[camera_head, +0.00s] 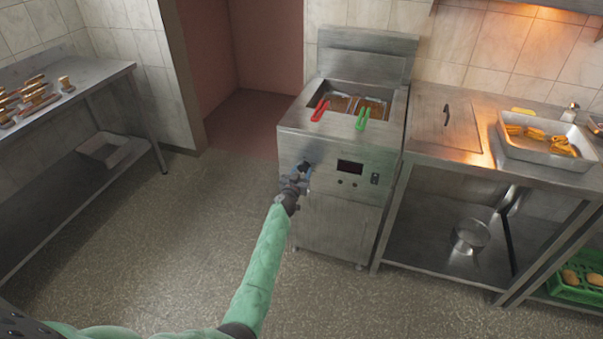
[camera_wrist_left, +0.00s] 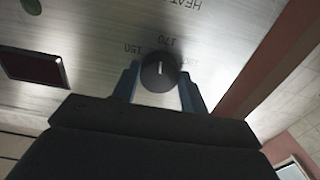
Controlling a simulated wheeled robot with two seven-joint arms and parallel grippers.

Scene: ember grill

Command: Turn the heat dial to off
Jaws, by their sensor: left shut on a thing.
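The heat dial (camera_wrist_left: 159,72) is a round black knob with a white pointer mark on the fryer's steel front panel. In the left wrist view, the labels 150 and 170 and part of the word HEAT show around it. My left gripper (camera_wrist_left: 158,88) has its two blue fingers on either side of the dial and is shut on it. In the head view, my left gripper (camera_head: 303,171) is at the left part of the fryer's front (camera_head: 330,212) and mostly hides the dial. My right gripper is in neither view.
The dark display (camera_head: 350,167) and small buttons are right of the dial. Fryer baskets with a red handle (camera_head: 320,110) and a green handle (camera_head: 362,119) sit on top. A steel counter (camera_head: 432,130) with a food tray (camera_head: 550,154) stands right. The floor at left is clear.

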